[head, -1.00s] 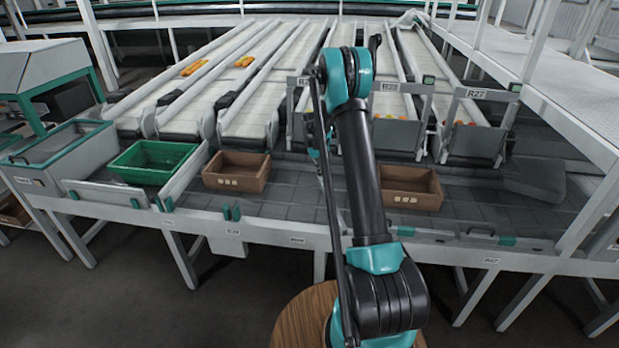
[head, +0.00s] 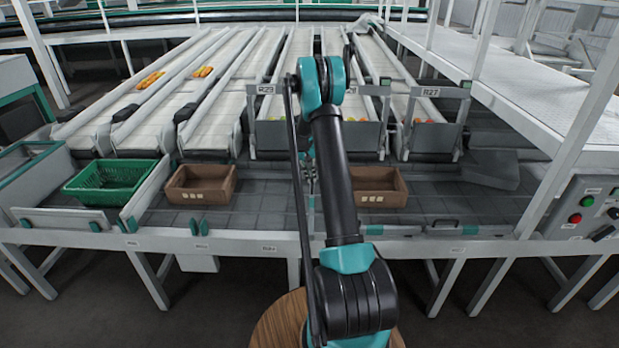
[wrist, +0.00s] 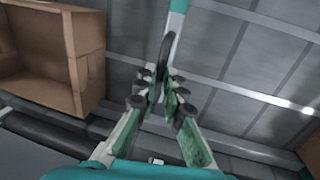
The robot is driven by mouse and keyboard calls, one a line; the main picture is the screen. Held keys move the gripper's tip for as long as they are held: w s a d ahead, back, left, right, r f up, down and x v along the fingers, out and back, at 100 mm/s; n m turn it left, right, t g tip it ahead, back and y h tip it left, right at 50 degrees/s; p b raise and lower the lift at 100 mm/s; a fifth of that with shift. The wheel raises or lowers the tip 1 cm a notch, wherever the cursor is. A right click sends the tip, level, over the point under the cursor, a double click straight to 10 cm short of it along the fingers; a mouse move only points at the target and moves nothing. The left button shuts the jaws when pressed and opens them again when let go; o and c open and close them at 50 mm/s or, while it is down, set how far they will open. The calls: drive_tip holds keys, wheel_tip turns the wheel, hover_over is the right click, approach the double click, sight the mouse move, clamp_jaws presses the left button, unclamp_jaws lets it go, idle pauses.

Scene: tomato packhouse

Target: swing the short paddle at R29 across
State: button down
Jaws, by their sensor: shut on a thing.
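The R29 lane sign (head: 266,89) hangs over a lane just left of my arm. My gripper (head: 310,178) is low over the grey belt in front of that lane, partly hidden by my own arm. In the wrist view my gripper (wrist: 166,98) has its green-padded fingers closed together on a dark upright handle (wrist: 166,55). A pale bar with a teal end, seemingly the short paddle (wrist: 177,22), runs away beyond the handle. Its full length and angle are hidden by my arm in the head view.
Brown crates stand on the belt left (head: 200,184) and right (head: 380,188) of my gripper. A green crate (head: 110,182) is farther left. A frame post and a button panel (head: 588,212) stand at the right. Bare belt lies between the crates.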

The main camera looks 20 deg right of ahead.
drive_tip(key=shift+s+d, duration=0.15)
drive_tip(key=shift+d, duration=0.1)
drive_tip(key=c, duration=1.6)
unclamp_jaws()
drive_tip(key=shift+a+r, duration=0.1)
drive_tip(key=shift+r, duration=0.05)
wheel_tip(320, 180, up, 11)
drive_tip(key=a, duration=0.2)
drive_tip(key=shift+w+r, duration=0.2)
drive_tip(key=shift+w, duration=0.25)
